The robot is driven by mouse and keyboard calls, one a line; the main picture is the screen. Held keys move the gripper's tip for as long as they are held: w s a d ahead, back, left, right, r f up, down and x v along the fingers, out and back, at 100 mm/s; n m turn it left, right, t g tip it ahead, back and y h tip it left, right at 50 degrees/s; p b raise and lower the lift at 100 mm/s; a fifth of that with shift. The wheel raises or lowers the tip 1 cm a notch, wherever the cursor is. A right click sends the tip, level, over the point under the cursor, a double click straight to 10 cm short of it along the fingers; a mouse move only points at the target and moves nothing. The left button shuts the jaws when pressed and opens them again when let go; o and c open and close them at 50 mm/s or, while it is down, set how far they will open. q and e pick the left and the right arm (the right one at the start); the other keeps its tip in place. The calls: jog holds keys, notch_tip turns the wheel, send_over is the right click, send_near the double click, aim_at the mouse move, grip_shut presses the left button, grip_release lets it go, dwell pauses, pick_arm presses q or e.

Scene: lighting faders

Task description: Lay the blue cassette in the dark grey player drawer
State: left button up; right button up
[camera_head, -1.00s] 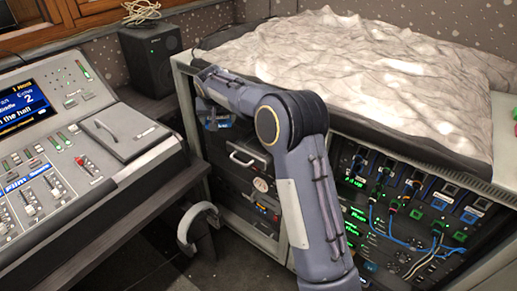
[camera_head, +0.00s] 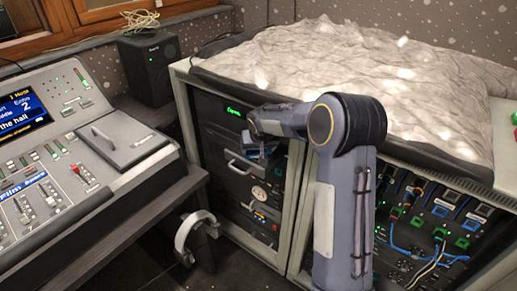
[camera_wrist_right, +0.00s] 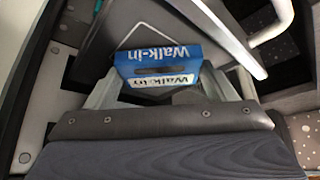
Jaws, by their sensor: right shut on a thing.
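The blue cassette (camera_wrist_right: 158,62) with a white "Walk-In" label sits between the fingers of my right gripper (camera_wrist_right: 165,92) in the right wrist view. In the head view my right gripper (camera_head: 260,150) is small and partly hidden by its own wrist, and a bit of the blue cassette (camera_head: 270,151) shows there. It is held in front of the rack, just above and right of the dark grey player drawer (camera_head: 238,168) with its pale handle. In the wrist view a dark grey surface (camera_wrist_right: 205,32) lies behind the cassette; contact cannot be told. My left gripper is out of view.
A rack unit with a green display (camera_head: 233,112) is above the drawer. White headphones (camera_head: 190,235) hang left of the rack. The mixing desk (camera_head: 90,150) stands at left, a speaker (camera_head: 150,65) behind it. Patch cables (camera_head: 405,215) fill the right rack bay. A crumpled cloth (camera_head: 340,65) covers the rack top.

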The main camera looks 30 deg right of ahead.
jog(key=shift+f, duration=0.15)
jog(key=o, duration=1)
